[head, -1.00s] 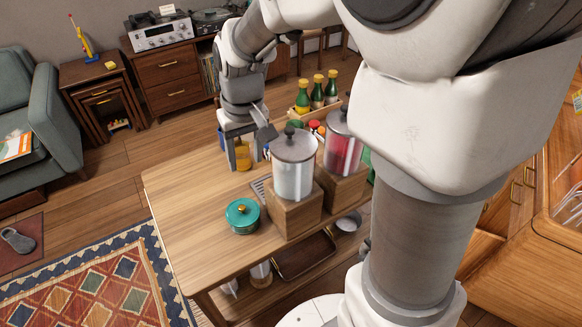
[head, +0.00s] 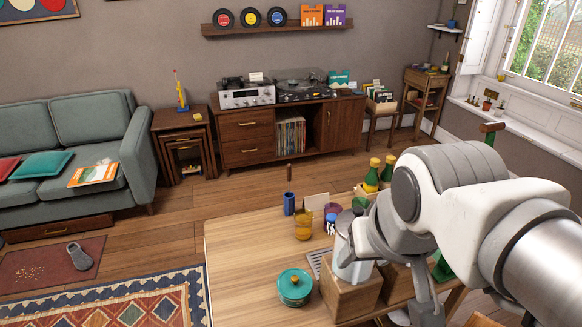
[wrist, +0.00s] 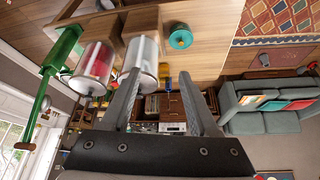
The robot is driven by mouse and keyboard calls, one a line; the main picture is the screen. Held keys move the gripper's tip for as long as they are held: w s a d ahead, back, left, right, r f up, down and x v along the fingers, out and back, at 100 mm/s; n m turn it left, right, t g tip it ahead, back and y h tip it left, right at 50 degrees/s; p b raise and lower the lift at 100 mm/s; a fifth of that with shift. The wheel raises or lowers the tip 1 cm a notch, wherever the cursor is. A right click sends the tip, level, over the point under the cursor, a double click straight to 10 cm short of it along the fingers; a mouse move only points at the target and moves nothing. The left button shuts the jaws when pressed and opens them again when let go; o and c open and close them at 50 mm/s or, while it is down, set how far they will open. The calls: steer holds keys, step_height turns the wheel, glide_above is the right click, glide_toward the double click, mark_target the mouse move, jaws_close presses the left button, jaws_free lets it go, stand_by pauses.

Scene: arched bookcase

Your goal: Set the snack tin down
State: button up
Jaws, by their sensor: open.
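A round teal lidded tin (head: 294,287) with a gold knob, the likeliest snack tin, sits upright on the wooden table (head: 245,245), left of the dispensers. It also shows in the wrist view (wrist: 181,37) near the table edge. My gripper (wrist: 162,74) is open in the wrist view, with nothing between its fingers, and is apart from the tin. In the head view my arm covers the right side, and I cannot make out the fingers clearly.
A clear dispenser (head: 352,245) stands on a wooden block (head: 350,296); a red-filled dispenser (wrist: 96,60) stands beside it. An amber mug (head: 303,224) and blue cup (head: 289,204) stand at the table's back. The table's left part is clear.

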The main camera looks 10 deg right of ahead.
steer(key=w+a+f+m+g+h+b, duration=0.1)
steer(key=w+a+f+m+b, duration=0.25)
steer(key=w+f, duration=0.3)
steer(key=m+h+b, duration=0.1)
steer(key=m+b, duration=0.1)
steer(key=m, duration=0.1)
glide_toward(294, 279)
steer(key=f+b, duration=0.1)
steer(key=w+f+b, duration=0.1)
steer(key=shift+d+f+n+g+b, duration=0.15)
steer(key=shift+f+n+g+b, duration=0.1)
steer(key=shift+g+b, duration=0.15)
steer(key=shift+w+b+x, duration=0.2)
steer(key=shift+b+x, duration=0.35)
steer(key=shift+x, duration=2.2)
steer(key=shift+d+r, duration=0.1)
steer(key=shift+r, duration=0.05)
jaws_close()
